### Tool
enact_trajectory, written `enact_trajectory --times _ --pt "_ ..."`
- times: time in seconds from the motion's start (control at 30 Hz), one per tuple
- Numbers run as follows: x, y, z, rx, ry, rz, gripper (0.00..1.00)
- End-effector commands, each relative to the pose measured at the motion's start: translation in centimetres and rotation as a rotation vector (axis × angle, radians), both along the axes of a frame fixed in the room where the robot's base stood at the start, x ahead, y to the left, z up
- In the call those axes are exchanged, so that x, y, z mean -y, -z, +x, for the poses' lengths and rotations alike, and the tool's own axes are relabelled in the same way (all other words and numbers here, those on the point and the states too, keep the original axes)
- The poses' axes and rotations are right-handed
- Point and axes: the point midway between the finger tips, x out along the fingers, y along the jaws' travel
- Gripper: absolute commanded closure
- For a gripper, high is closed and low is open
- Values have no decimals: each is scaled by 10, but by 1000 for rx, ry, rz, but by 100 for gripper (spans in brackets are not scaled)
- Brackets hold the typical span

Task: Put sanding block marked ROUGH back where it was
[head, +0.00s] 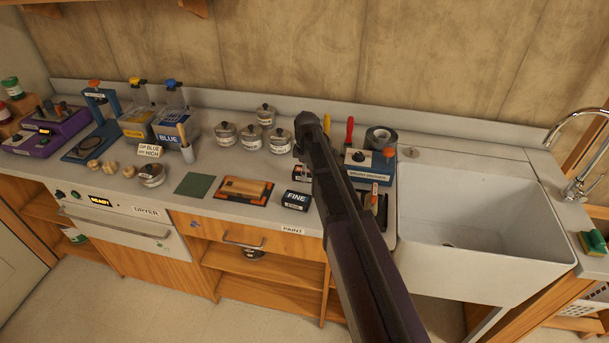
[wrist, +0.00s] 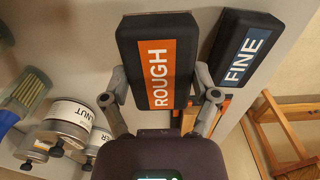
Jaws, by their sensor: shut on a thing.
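The sanding block marked ROUGH (wrist: 158,62) has an orange label and a dark body. In the wrist view it sits between the two fingers of my gripper (wrist: 161,96), which is shut on it. In the head view, part of the block (head: 302,170) shows beside my arm, which hides the rest. The block marked FINE (head: 296,200), with a blue label, lies on the counter close to it; it also shows in the wrist view (wrist: 241,58). I cannot tell whether the ROUGH block touches the counter.
A wooden board with an orange-and-dark border (head: 243,190) and a green sheet (head: 195,185) lie left of FINE. Several lidded tins (head: 279,141) stand behind.

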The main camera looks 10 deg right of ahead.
Motion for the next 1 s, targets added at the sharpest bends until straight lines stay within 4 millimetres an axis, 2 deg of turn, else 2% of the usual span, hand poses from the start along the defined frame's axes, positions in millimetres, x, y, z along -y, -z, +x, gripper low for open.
enact_trajectory --times 0.03,0.1,0.57,0.77,1.0 --pt "0 1 9 0 0 0 60" --pt "0 1 14 0 0 0 60" --pt "0 2 18 0 0 0 60" --pt "-1 3 34 0 0 0 60" --pt "-1 27 30 0 0 0 60"
